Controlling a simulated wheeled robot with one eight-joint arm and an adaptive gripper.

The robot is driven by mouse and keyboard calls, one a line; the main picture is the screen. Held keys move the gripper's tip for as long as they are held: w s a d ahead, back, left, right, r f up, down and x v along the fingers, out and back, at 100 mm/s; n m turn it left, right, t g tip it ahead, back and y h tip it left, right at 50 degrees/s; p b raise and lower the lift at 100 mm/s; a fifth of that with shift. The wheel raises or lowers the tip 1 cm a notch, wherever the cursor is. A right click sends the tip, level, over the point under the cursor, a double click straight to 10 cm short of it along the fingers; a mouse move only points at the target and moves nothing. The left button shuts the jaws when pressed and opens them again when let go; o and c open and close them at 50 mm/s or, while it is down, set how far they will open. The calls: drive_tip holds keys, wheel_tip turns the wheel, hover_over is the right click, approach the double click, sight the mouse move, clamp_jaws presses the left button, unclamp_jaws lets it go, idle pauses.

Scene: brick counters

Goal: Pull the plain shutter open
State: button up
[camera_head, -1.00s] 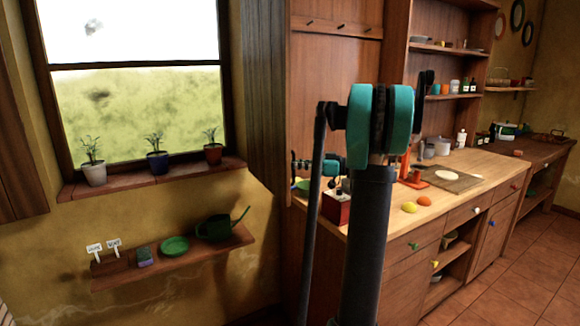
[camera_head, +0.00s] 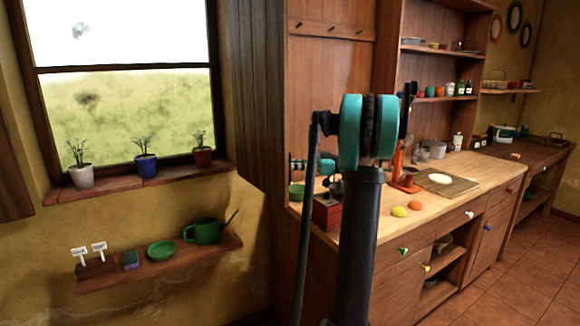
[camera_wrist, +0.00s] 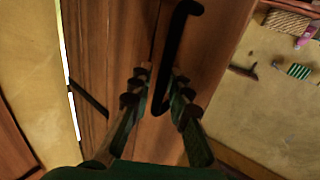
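A wooden panel with a long black handle (camera_wrist: 172,45) fills the middle of the wrist view; I take it as the shutter (camera_wrist: 205,50). The handle has a hooked upper end, and its lower end lies between my fingers. My gripper (camera_wrist: 157,82) is open, one finger on each side of the handle; contact cannot be told. In the head view, my gripper (camera_head: 298,165) shows small beside the tall dark wooden panel (camera_head: 258,90) right of the window, partly behind my arm. The handle cannot be made out there.
A window (camera_head: 125,100) has several potted plants on its sill (camera_head: 140,184). Below it, a shelf (camera_head: 190,262) holds a green watering can (camera_head: 203,231) and a bowl.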

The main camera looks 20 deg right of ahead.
drive_tip(key=v, duration=1.2)
idle(0.5)
